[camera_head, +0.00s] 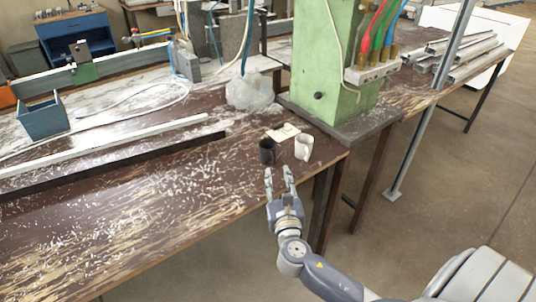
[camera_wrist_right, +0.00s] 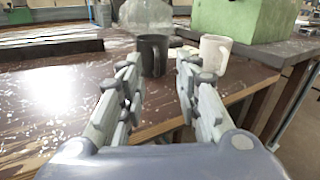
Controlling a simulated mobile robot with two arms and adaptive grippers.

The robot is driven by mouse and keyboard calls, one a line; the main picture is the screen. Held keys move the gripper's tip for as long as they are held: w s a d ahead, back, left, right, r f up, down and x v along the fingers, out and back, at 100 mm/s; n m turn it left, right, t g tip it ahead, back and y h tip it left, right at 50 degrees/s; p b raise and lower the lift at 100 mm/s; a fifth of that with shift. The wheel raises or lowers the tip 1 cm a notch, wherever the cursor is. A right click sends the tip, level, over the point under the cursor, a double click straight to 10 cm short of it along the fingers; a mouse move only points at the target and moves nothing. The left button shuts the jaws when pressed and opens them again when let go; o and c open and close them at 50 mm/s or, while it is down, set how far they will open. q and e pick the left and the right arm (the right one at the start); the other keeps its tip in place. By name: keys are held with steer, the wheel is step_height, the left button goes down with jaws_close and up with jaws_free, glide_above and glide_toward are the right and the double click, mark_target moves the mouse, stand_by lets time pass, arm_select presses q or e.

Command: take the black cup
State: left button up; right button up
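The black cup (camera_head: 267,151) stands upright on the brown table, near its right end. In the right wrist view the black cup (camera_wrist_right: 153,54) is straight ahead, beyond the fingertips, with its lower part showing between the fingers. My right gripper (camera_head: 279,173) is open and empty, just in front of the cup and apart from it; it also shows in the right wrist view (camera_wrist_right: 158,72). My left gripper is in neither view.
A white cup (camera_head: 304,147) stands close to the right of the black cup; it also shows in the wrist view (camera_wrist_right: 214,54). A paper (camera_head: 283,132) lies behind them. The green machine (camera_head: 325,60) stands behind. Long bars (camera_head: 110,150) lie left on the shaving-strewn table (camera_head: 150,215).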

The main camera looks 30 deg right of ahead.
mark_target(273, 160)
steer(key=shift+a+f+x, duration=0.1)
steer(key=shift+x, duration=1.9)
steer(key=shift+a+f+x, duration=0.15)
steer(key=shift+x, duration=1.85)
jaws_close()
